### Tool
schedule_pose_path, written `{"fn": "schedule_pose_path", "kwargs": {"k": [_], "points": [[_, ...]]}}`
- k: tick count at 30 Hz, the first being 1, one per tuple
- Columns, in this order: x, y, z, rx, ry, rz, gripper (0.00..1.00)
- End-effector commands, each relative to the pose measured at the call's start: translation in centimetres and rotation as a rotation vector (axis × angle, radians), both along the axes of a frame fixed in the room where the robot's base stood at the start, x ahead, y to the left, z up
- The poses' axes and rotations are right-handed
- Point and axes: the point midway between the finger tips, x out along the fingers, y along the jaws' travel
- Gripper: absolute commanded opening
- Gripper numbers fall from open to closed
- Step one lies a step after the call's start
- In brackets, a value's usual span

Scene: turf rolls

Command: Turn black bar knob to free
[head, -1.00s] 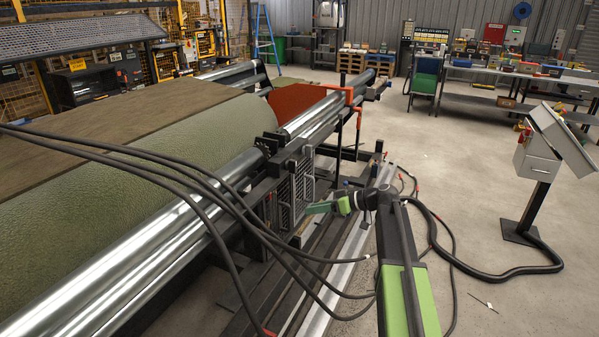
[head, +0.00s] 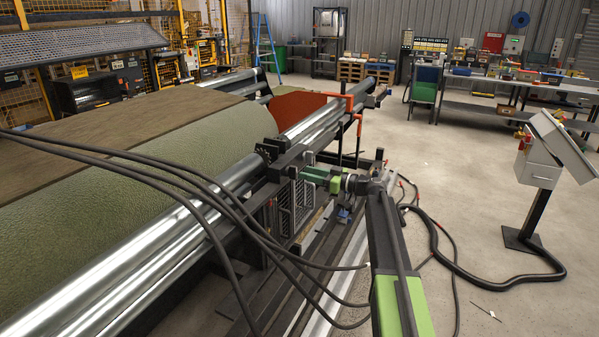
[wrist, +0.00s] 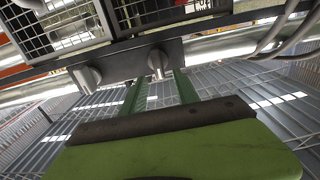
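In the wrist view, a dark bar (wrist: 122,65) carries two grey knobs. One knob (wrist: 158,62) is ahead of my gripper (wrist: 160,76), in the gap between the two green fingertips. The other knob (wrist: 88,78) is to the left, outside the fingers. My gripper is open, its fingers apart, and no contact with a knob shows. Whether the fingertips reach past the nearer knob's sides I cannot tell. In the head view my gripper (head: 312,176) points left at the machine's side, by the mesh guard (head: 296,205). The knobs are too small or hidden there.
Mesh panels (wrist: 140,14) sit above the bar in the wrist view. In the head view, shiny rollers (head: 190,225) and green turf (head: 150,190) lie left, with black cables (head: 215,205) crossing in front. Open floor (head: 450,180) is right, with a control stand (head: 537,165).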

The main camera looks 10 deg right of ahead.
Motion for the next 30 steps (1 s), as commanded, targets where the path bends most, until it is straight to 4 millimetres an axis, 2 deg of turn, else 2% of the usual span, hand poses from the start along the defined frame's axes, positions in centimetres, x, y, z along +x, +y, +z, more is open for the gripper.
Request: {"fn": "schedule_pose_path", "kwargs": {"k": [3,7,18,26,30], "points": [[1.5,2.0,0.0,0.000,0.000,0.001,0.36],[2.5,3.3,0.0,0.000,0.000,0.000,0.36],[2.8,3.8,0.0,0.000,0.000,-0.001,0.36],[2.8,3.8,0.0,0.000,0.000,-0.001,0.02],[2.8,3.8,0.0,-0.001,0.001,-0.001,0.00]]}}
